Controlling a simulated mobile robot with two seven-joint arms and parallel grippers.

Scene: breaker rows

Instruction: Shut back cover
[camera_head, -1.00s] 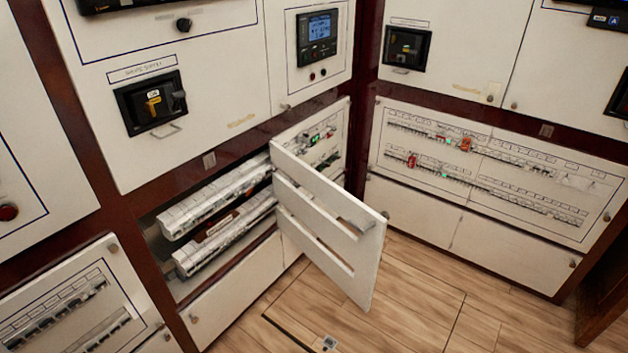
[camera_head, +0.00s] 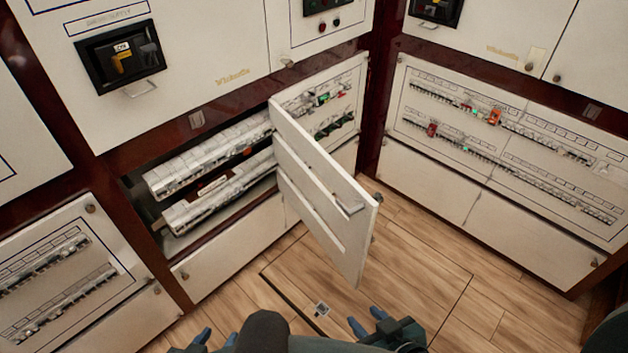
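The cover (camera_head: 318,161) is a white hinged panel with long slots, standing open and swung out over the floor from the breaker compartment. Its free edge has a small knob and a handle-like piece. Behind it, two breaker rows (camera_head: 215,160) lie exposed in the open compartment (camera_head: 172,243). My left gripper (camera_head: 216,336) is at the bottom edge, below and left of the cover, its blue fingers apart and empty. My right gripper (camera_head: 367,321) is lower than the cover's free edge, fingers apart and empty, not touching it. Both grippers are partly cut off or hidden by my arms.
Closed breaker panels stand at the right (camera_head: 510,150) and lower left (camera_head: 65,280). A switch cabinet (camera_head: 190,50) is above the compartment. The wooden floor (camera_head: 420,260) in front is clear, with a floor hatch outline and small latch (camera_head: 321,309).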

